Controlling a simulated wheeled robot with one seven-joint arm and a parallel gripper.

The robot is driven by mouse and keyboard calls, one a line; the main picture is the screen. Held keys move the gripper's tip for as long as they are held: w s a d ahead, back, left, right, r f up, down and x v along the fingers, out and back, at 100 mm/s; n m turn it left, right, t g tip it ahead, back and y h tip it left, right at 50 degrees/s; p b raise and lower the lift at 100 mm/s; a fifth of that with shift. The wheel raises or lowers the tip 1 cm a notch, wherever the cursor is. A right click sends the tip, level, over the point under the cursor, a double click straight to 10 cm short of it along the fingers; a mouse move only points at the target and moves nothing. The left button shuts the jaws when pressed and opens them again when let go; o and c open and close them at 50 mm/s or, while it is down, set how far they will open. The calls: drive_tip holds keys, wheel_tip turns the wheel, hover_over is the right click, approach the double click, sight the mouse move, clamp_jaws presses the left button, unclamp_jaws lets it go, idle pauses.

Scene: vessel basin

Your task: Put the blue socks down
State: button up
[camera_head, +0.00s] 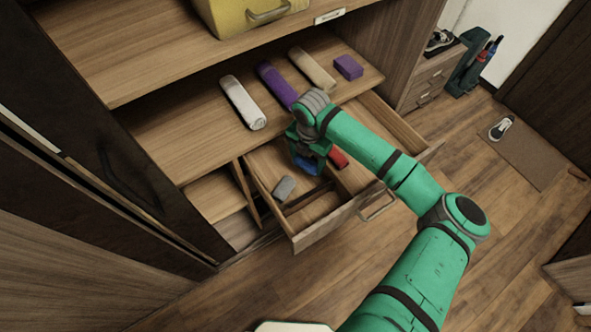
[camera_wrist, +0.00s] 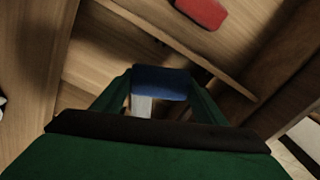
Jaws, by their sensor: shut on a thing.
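My gripper (camera_head: 308,152) points down over the open drawer (camera_head: 325,222). It is shut on the blue socks (camera_head: 307,166), a small dark blue bundle partly hidden by my gripper. In the wrist view the blue socks (camera_wrist: 160,82) sit between the two fingers. I cannot tell whether the bundle touches the drawer floor or a divider. A grey bundle (camera_head: 284,187) lies in the drawer to the left of my gripper. A red bundle (camera_head: 338,158) lies to the right, across a divider, and also shows at the top of the wrist view (camera_wrist: 203,12).
On the shelf behind the drawer lie a white roll (camera_head: 243,102), a purple roll (camera_head: 275,84), a beige roll (camera_head: 312,70) and a purple box (camera_head: 348,67). A yellow case (camera_head: 250,14) stands above. The drawer has thin wooden dividers (camera_head: 307,198) and a metal handle (camera_head: 378,206).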

sight(307, 161)
wheel_tip(307, 161, down, 2)
drive_tip(key=shift+s+a+f, duration=0.15)
drive_tip(key=shift+f, duration=2.25)
drive_tip(key=o, duration=1)
drive_tip(key=shift+f, duration=0.15)
drive_tip(key=shift+o, duration=0.2)
wheel_tip(307, 161, up, 12)
drive_tip(key=shift+r, duration=0.2)
drive_tip(key=shift+f, duration=0.1)
